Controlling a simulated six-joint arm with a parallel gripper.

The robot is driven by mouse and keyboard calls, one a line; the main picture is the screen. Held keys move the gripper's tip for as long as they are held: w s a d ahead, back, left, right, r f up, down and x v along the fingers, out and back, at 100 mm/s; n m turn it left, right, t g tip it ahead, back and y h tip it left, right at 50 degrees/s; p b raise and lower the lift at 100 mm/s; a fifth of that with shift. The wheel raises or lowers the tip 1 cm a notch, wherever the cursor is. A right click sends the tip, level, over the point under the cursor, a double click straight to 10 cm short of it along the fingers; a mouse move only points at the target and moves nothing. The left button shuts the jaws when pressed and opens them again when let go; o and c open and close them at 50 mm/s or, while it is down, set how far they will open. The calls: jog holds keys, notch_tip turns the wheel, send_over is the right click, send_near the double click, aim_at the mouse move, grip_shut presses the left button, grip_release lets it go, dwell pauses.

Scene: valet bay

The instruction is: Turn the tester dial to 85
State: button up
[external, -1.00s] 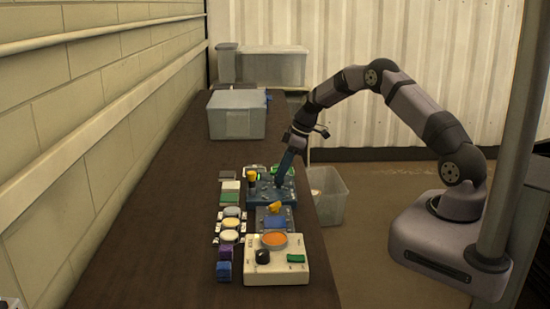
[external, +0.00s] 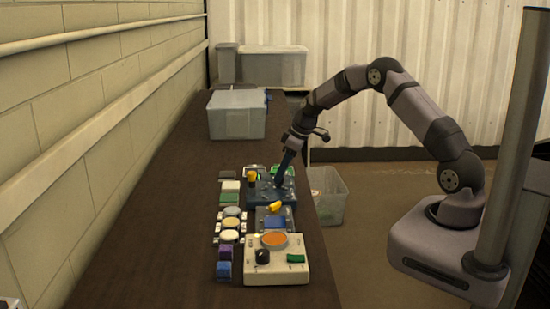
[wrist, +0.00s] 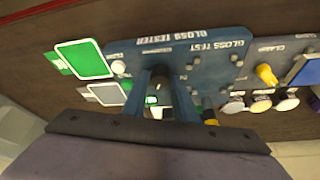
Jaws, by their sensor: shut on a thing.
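The blue gloss tester panel (external: 262,197) lies on the dark bench, and its lettering shows in the wrist view (wrist: 205,62). My gripper (external: 279,183) points down at the panel's right part. In the wrist view my gripper (wrist: 160,92) has its two fingers around a small dark knob-like part, which seems to be the tester dial (wrist: 158,82). It is shut on it. The fingers hide much of the dial, and its scale and pointer reading cannot be made out. A lit green display or button (wrist: 151,100) shows between the fingers.
A cream box (external: 290,272) with an orange disc and a black knob stands nearest the camera. A blue unit with a yellow lever (external: 275,208) lies between. Round pads (external: 231,223) and colored blocks line the left. A grey bin (external: 237,115) stands farther back.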

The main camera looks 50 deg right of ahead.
jog(key=m+h, duration=0.1)
jog(key=m, duration=0.2)
jog(key=shift+a+r+t, duration=0.15)
jog(key=shift+t, duration=0.15)
jog(key=shift+a+m+h+p, duration=0.1)
jog(key=shift+m+h+p, duration=0.55)
jog(key=shift+m, duration=0.95)
jog(key=o, duration=0.8)
jog(key=shift+c, duration=0.2)
jog(key=b+v, duration=0.3)
jog(key=v, duration=0.4)
jog(key=shift+s+r, duration=0.1)
